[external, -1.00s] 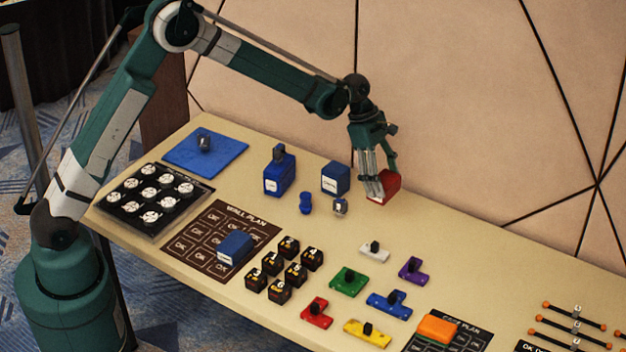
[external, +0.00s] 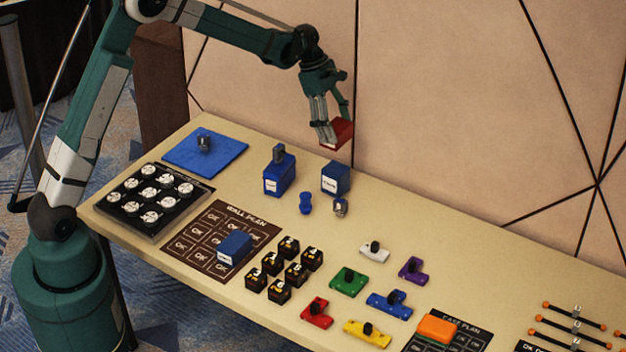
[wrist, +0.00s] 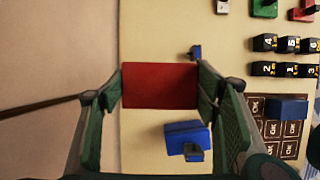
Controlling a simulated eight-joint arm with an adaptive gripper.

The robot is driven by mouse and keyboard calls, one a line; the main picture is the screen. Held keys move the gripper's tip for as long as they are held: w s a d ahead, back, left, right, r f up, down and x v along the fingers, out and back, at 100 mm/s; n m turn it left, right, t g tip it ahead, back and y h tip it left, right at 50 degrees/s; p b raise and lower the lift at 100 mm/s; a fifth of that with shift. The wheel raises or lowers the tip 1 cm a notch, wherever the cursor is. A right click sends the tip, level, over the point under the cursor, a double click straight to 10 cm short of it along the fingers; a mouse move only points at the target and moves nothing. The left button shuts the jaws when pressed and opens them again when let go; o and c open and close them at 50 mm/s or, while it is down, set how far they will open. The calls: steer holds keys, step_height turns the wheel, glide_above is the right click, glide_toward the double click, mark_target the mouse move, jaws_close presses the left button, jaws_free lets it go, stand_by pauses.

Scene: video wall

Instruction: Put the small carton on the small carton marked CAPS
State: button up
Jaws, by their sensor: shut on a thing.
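A small red carton (external: 342,133) is held in the air between the fingers of my gripper (external: 335,128), tilted in the external view. In the wrist view the red carton (wrist: 160,85) spans the gap between both fingers. Below it on the table stands a blue carton (external: 336,181) with a white label. A third blue carton (external: 235,247) lies on the wall plan. The label print is too small to read, so I cannot tell which is marked CAPS.
A blue spool-like piece (external: 306,203) and a small grey piece (external: 340,207) stand near the labelled cartons. Several black numbered blocks (external: 289,246) and coloured knobbed pieces (external: 349,281) cover the front. The back right tabletop is clear, beside the panelled wall.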

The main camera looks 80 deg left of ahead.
steer(key=shift+f, duration=0.1)
glide_above(336, 168)
steer(key=shift+f, duration=3.05)
steer(key=shift+f+b, duration=0.1)
steer(key=shift+b, duration=0.2)
steer(key=shift+f, duration=1.8)
steer(key=shift+f, duration=0.1)
steer(key=o, duration=0.9)
